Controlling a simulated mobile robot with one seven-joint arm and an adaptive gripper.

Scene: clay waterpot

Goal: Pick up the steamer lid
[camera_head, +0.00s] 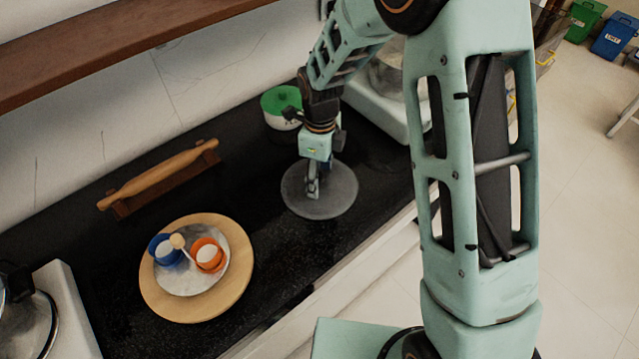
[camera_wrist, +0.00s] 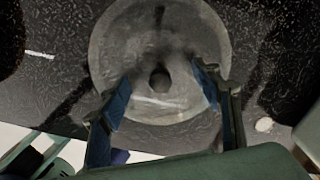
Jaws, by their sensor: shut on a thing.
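The steamer lid (camera_head: 340,197) is a flat, round grey disc at the front right of the black counter. My gripper (camera_head: 313,192) points down over its middle and is shut on the lid. In the wrist view the lid (camera_wrist: 120,45) fills the upper middle, with a dark round knob at its centre. My gripper's blue-padded fingers (camera_wrist: 163,92) are on either side of the knob. I cannot tell exactly where they touch, or whether the lid rests on the counter or is slightly raised.
A round wooden board (camera_head: 240,272) with a plate (camera_head: 186,286), blue cup (camera_head: 163,250) and orange cup (camera_head: 207,256) is at left. A rolling pin (camera_head: 160,176) lies behind. A green-topped pot (camera_head: 281,101) stands behind the lid. Bare counter lies between board and lid.

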